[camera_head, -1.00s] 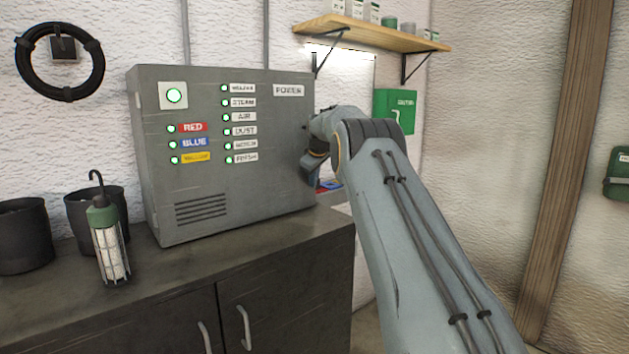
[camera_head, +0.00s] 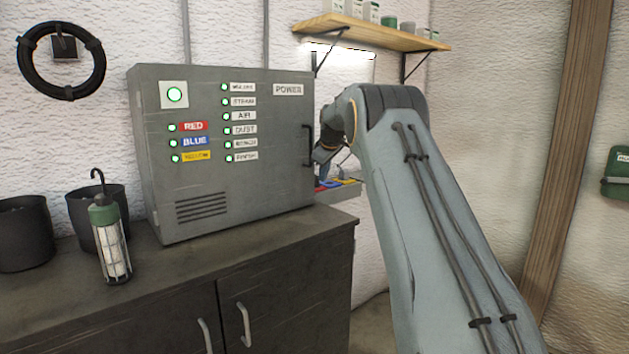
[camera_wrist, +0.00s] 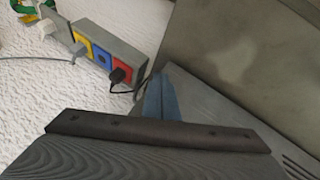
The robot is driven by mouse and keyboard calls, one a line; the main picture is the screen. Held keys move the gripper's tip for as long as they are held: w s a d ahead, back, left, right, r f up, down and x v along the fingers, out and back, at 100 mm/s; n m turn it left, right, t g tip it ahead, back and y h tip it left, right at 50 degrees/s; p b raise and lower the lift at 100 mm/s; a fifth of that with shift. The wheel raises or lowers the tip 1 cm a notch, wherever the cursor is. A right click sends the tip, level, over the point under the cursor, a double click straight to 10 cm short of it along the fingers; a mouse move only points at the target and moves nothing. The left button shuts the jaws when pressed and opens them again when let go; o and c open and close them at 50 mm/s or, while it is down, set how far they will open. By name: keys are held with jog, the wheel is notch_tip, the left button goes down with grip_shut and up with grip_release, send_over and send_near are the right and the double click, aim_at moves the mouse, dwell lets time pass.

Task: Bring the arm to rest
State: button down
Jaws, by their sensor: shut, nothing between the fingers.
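My gripper (camera_head: 323,153) is beside the right edge of the grey power cabinet (camera_head: 258,185), partly hidden by my own wrist and arm. In the wrist view its narrow blue-grey fingertips (camera_wrist: 161,99) are shut together with nothing between them. My arm is bent, with its elbow high to the right of the cabinet. The cabinet's grey surface also shows in the wrist view (camera_wrist: 235,50).
A socket strip (camera_wrist: 125,58) with yellow, blue and red sockets and plugged cables is on the wall beyond the fingers. The cabinet stands on a dark cupboard (camera_head: 120,320). A caged lamp (camera_head: 110,245) and two pots stand left. A shelf (camera_head: 370,35) hangs above my arm.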

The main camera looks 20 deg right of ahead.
jog(key=s+d+r+b, duration=0.2)
jog(key=s+d+r, duration=0.1)
jog(key=d+r, duration=0.15)
jog(key=s+a+f+m+g+y, duration=0.1)
jog(key=s+a+f+m+g, duration=0.1)
jog(key=s+a+f, duration=0.6)
jog(key=s+a+f+m+g, duration=0.1)
jog(key=s+a+f, duration=0.4)
jog(key=s+a, duration=0.6)
jog(key=s+a+f+m+g, duration=0.1)
jog(key=s+a+f, duration=0.2)
jog(key=s, duration=0.8)
jog(key=s+a+f+m+g, duration=0.1)
jog(key=s+a+f, duration=0.2)
jog(key=s, duration=0.8)
jog(key=s+a+f+m+g, duration=0.1)
jog(key=s+a+f, duration=0.3)
jog(key=s+f, duration=0.3)
jog(key=s, duration=0.4)
jog(key=shift+m, duration=0.3)
jog(key=shift+f, duration=0.1)
